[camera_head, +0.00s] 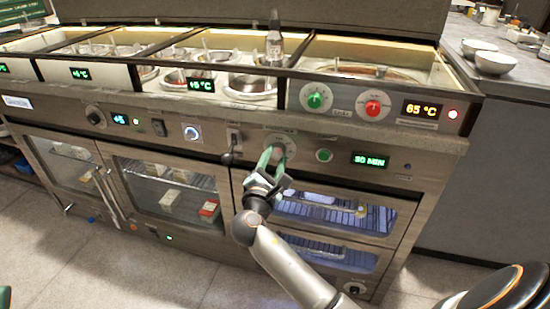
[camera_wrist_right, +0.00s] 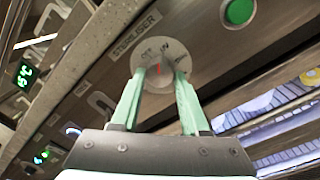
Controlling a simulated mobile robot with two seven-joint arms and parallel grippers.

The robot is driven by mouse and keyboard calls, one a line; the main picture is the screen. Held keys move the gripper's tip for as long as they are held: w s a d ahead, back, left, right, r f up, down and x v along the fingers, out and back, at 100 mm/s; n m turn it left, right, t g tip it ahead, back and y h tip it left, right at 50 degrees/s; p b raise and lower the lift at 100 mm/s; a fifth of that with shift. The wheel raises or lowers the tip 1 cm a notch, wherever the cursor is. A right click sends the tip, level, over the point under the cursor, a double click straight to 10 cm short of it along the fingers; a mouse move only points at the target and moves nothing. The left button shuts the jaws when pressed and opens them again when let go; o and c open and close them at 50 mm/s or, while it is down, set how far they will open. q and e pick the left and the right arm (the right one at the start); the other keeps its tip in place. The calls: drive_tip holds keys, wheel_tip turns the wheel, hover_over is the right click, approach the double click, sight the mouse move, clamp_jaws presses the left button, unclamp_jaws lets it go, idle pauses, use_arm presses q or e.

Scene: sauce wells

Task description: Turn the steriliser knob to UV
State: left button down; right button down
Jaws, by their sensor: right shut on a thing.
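The steriliser knob sits on a round pale dial (camera_head: 282,140) on the front panel, left of a green button. In the right wrist view the dial (camera_wrist_right: 172,50) is under the word STERILISER, with a red mark near its middle. My right gripper (camera_head: 272,156) is shut on the knob, its two green fingers on either side of it. The fingers hide much of the knob and part of the dial lettering, so I cannot read where it points. A green sliver at the lower left edge of the head view may be my left gripper; its jaws cannot be made out.
A green button (camera_head: 324,155) and a "30 MIN" display (camera_head: 370,160) are right of the dial. Above are a green knob (camera_head: 316,100) and a red knob (camera_head: 373,107). Glass-fronted lit drawers (camera_head: 335,212) lie below.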

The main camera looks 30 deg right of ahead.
use_arm(q)
drive_tip(key=shift+f+b, duration=0.35)
drive_tip(key=shift+f, duration=0.05)
use_arm(e)
drive_tip(key=shift+m, duration=1.5)
drive_tip(key=shift+c, duration=2)
unclamp_jaws()
